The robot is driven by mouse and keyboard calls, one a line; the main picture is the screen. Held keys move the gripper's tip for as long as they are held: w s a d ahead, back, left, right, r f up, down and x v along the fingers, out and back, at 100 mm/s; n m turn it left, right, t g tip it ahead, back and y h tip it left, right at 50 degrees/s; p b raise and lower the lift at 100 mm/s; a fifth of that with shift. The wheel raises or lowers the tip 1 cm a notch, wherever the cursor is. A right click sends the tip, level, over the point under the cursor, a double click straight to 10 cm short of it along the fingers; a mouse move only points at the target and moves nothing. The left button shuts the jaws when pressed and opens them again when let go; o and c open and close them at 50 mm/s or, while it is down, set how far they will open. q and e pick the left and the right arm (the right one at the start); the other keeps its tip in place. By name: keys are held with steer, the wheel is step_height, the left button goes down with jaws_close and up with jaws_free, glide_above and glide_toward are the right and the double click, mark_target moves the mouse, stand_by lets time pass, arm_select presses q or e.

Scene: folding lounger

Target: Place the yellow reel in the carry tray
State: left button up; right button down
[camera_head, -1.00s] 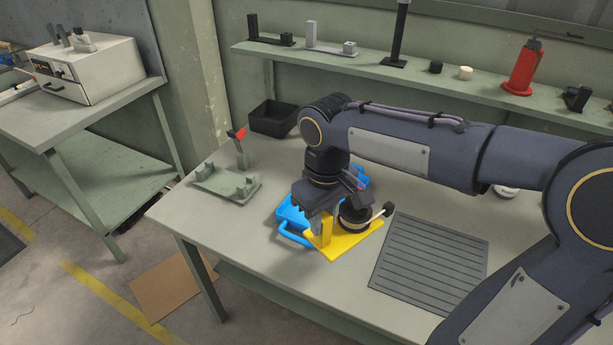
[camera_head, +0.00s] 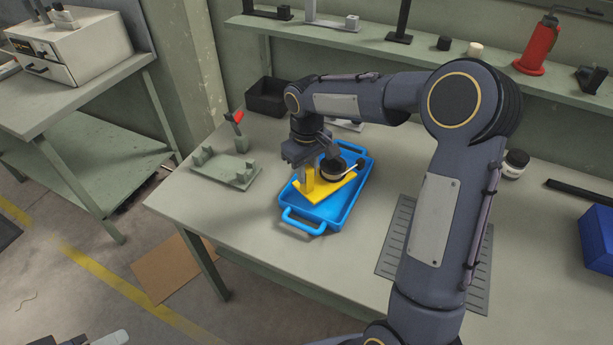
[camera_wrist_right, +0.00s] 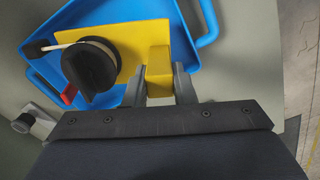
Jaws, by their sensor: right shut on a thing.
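The yellow reel has a flat yellow plate (camera_head: 330,195) with an upright yellow block and a black spool with a pale rod. It also shows in the right wrist view (camera_wrist_right: 145,40). My right gripper (camera_head: 307,168) is shut on the yellow block, pointing down. The blue carry tray (camera_head: 352,198) lies on the table, and the reel is within its outline, toward its left side. I cannot tell whether the plate touches the tray floor. Part of what may be my left gripper (camera_head: 95,339) shows at the bottom left edge, cut off.
A grey-green fixture (camera_head: 225,170) with a red-tipped post stands left of the tray. A black bin (camera_head: 268,98) is behind. A ribbed grey mat (camera_head: 393,240) lies to the right, partly behind my arm. A jar (camera_head: 516,163) and a blue box (camera_head: 597,240) are farther right.

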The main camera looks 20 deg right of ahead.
steer(key=shift+w+f, duration=0.35)
steer(key=shift+f, duration=0.1)
steer(key=shift+w+d+f, duration=0.1)
steer(key=shift+w+f, duration=0.05)
steer(key=shift+f, duration=1.5)
steer(key=shift+f, duration=0.15)
steer(key=c, duration=1.2)
jaws_free()
